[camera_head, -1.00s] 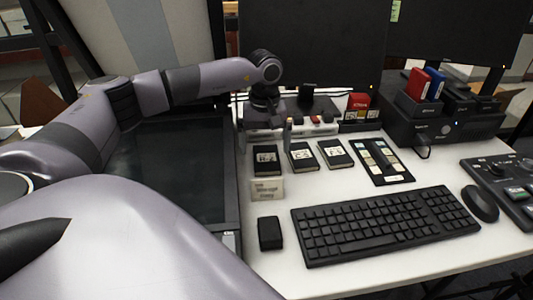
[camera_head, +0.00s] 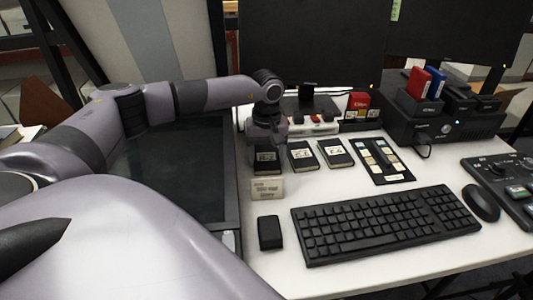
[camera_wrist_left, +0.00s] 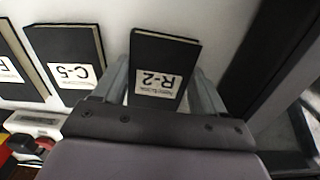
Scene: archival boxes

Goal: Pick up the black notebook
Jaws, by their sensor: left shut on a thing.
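The leftmost black notebook (camera_head: 266,164) is on the white desk, with a white label reading R-2 in the left wrist view (camera_wrist_left: 163,62). My left gripper (camera_head: 267,146) is over its far end in the head view and hides part of it. In the left wrist view my left gripper (camera_wrist_left: 163,90) has one finger on each side of the notebook and is shut on it. I cannot tell whether the notebook is clear of the desk. Two similar black notebooks, one labelled C-5 (camera_head: 302,154) and another (camera_head: 336,153), lie to its right. My right gripper is not in view.
A small sign (camera_head: 267,189) stands just in front of the R-2 notebook. A black keyboard (camera_head: 385,224), a small black box (camera_head: 269,232) and a mouse (camera_head: 481,202) are nearer. A label board (camera_head: 384,162) lies right of the notebooks. A monitor (camera_head: 312,45) stands behind.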

